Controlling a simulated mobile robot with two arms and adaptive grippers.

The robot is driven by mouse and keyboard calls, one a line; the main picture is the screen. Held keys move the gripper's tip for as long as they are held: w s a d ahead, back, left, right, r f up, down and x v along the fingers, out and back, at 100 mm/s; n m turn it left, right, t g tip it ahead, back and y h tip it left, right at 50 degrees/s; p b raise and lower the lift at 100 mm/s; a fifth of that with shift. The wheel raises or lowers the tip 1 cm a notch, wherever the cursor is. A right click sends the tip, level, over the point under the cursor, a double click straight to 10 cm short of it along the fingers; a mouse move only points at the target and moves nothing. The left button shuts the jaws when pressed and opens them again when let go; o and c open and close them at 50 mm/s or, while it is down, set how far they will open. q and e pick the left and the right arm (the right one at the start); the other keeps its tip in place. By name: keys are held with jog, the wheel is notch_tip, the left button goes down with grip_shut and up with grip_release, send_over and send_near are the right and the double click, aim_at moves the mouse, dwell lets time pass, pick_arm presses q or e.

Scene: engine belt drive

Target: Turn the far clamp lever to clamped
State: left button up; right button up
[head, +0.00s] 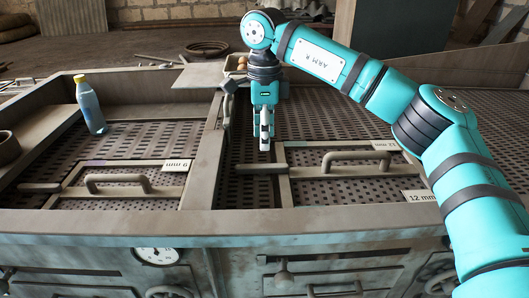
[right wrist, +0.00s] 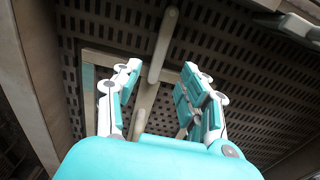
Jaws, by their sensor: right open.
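A grey-brown clamp lever (head: 262,169) lies level across the left edge of the right screen panel (head: 345,154). In the right wrist view the same lever (right wrist: 163,45) is a round-ended bar beyond the fingertips, reaching over the panel frame. My right gripper (head: 265,145) points down above the lever, and looks apart from it. In the right wrist view its two fingers (right wrist: 160,72) are spread with nothing between them. A similar lever (head: 38,187) lies at the left edge of the left panel (head: 120,180). My left gripper is out of view.
Panel handles (head: 118,180) (head: 360,157) stand up from both panels. A raised divider (head: 204,150) separates the two bays. A bottle (head: 91,106) with a yellow cap stands in the left bay. A front rail (head: 250,222) runs along the near edge, with a gauge (head: 157,255) below it.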

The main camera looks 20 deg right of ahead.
notch_tip(320, 180, up, 4)
dwell(0.5)
